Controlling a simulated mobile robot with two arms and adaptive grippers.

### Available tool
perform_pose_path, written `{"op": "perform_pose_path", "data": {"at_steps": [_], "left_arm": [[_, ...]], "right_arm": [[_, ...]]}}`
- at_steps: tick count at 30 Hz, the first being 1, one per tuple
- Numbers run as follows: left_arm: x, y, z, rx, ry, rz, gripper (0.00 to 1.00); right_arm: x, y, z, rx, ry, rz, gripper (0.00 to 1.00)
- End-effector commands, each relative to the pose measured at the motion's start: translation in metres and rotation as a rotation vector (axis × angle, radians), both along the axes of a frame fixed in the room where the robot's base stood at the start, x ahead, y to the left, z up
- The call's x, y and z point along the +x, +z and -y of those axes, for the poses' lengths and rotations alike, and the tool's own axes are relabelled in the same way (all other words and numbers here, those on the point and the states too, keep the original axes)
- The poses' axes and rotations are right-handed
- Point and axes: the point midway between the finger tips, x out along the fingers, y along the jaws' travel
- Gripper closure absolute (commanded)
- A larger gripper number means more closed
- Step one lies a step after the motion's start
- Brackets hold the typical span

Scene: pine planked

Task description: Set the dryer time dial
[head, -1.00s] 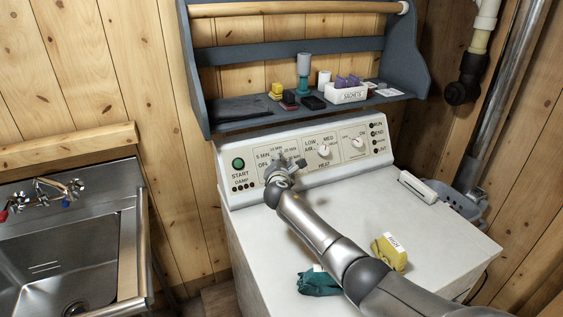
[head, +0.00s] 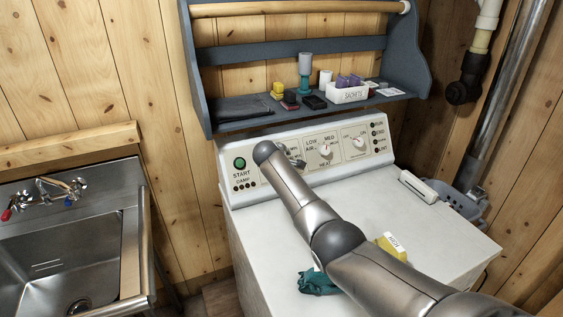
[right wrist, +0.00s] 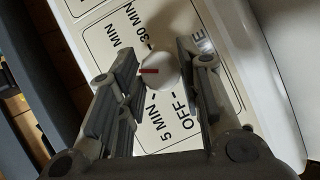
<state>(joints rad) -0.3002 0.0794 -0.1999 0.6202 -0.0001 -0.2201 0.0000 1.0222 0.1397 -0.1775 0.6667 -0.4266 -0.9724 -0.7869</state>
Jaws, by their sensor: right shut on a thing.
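The time dial (right wrist: 160,72) is a round white knob with a red mark, on a dryer panel (right wrist: 172,145) printed with minute labels and OFF. In the right wrist view the red mark points left, between 5 MIN and a partly covered MIN label. My right gripper (right wrist: 158,68) is shut on the dial, one finger on each side. In the head view my right arm hides the dial and most of its labels; only a bit of the gripper (head: 297,160) shows. My left gripper is not in view.
The heat dial (head: 325,150) and another dial (head: 359,142) are right of my wrist; the green START button (head: 239,163) is left. A teal cloth (head: 318,283) and a yellow box (head: 392,246) lie on the dryer top (head: 420,225). A shelf (head: 235,125) hangs above the panel.

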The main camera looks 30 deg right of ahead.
Motion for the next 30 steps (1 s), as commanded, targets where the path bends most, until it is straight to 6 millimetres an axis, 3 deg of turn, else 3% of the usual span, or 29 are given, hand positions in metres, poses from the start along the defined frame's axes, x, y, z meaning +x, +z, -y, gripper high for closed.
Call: {"op": "perform_pose_path", "data": {"at_steps": [13, 30], "left_arm": [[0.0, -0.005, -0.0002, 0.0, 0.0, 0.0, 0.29], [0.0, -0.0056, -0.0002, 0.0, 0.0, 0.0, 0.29]], "right_arm": [[-0.0005, -0.0022, 0.0012, 0.219, -0.128, 0.005, 0.9], [-0.0008, -0.0025, 0.0015, 0.257, -0.149, 0.006, 0.9]]}}
